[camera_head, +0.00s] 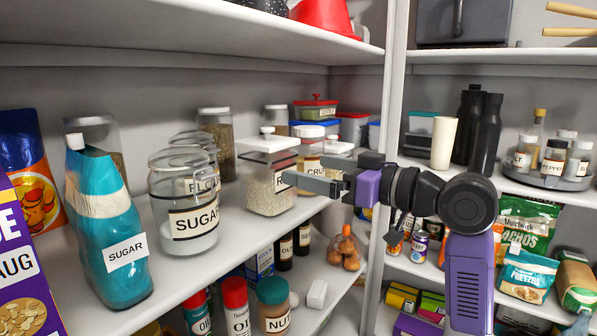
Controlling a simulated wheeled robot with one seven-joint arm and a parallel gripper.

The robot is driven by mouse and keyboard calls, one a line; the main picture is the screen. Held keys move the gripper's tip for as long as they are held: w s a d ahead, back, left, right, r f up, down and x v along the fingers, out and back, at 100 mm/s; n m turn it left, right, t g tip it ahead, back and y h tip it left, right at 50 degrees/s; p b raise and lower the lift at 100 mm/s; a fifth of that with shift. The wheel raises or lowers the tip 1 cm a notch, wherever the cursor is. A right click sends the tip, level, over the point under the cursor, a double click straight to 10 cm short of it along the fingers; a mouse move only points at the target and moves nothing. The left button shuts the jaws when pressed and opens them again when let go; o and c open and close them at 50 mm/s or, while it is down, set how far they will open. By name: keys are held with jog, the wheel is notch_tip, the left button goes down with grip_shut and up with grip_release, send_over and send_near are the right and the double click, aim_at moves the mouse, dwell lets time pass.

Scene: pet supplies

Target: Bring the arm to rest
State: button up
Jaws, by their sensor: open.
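My gripper (314,182) is on the right half of the view, at the end of my purple and black arm. Its two grey fingers point left and are apart, with nothing seen between them. The fingers are in front of a square clear jar (268,190) of grains whose label starts with R. I cannot tell whether they touch it. The arm comes up from the lower right and bends left at a black joint.
A sugar jar (186,212) and a teal sugar bag (104,235) stand on the left shelf (215,262). A white upright post (396,75) is behind my arm. Black bottles (486,135) and a white cup (443,142) stand on the right shelf. Bottles and a bag of onions are below.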

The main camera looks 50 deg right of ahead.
jog(key=shift+s, duration=0.35)
jog(key=shift+r, duration=0.1)
dwell(0.3)
